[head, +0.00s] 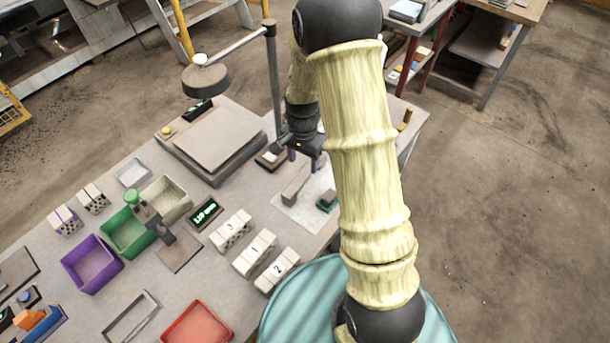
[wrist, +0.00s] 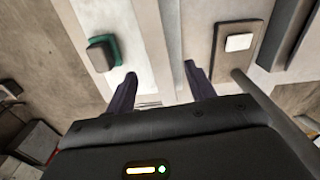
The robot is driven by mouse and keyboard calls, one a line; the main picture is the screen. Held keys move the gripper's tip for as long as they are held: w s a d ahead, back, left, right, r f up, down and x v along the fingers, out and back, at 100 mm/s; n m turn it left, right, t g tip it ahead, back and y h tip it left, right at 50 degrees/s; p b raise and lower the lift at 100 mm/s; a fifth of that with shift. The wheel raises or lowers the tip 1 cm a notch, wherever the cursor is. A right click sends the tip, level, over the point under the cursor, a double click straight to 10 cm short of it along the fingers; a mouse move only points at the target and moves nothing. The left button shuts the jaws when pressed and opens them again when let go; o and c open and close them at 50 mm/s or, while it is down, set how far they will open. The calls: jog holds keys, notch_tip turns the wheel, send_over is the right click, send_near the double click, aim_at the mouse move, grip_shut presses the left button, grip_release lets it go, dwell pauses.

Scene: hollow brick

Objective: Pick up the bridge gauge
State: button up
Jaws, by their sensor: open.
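A long grey bar (head: 295,185), which looks like the bridge gauge, sits on a pale mat (head: 290,214) near the bench's right edge. In the wrist view the grey bar (wrist: 164,38) runs away from me between the fingers. My gripper (head: 305,158) is open above the far end of the mat, with dark purple fingers pointing down. In the wrist view my gripper (wrist: 160,71) has one fingertip on each side of the bar, with nothing clearly held. I cannot tell how far above the bar the tips are.
A small green-based dark block (head: 327,201) lies on the mat, right of the bar. A dark plate with a white square (wrist: 238,42) lies on the other side. A post (head: 274,90) and grey platform (head: 215,140) stand nearby. Numbered white blocks (head: 255,253) are in front.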

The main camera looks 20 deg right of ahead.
aim_at(305, 173)
jog(key=shift+d+f, duration=0.1)
jog(key=shift+f, duration=0.8)
jog(key=shift+w+d+f+p, duration=0.1)
jog(key=shift+f+p, duration=0.35)
jog(key=shift+f, duration=0.85)
jog(key=shift+d+f+p, duration=0.1)
jog(key=shift+f+p, duration=0.35)
jog(key=shift+f, duration=0.85)
grip_shut()
jog(key=shift+r, duration=0.1)
notch_tip(305, 173, up, 10)
jog(key=shift+f+b, duration=0.1)
jog(key=shift+b, duration=0.75)
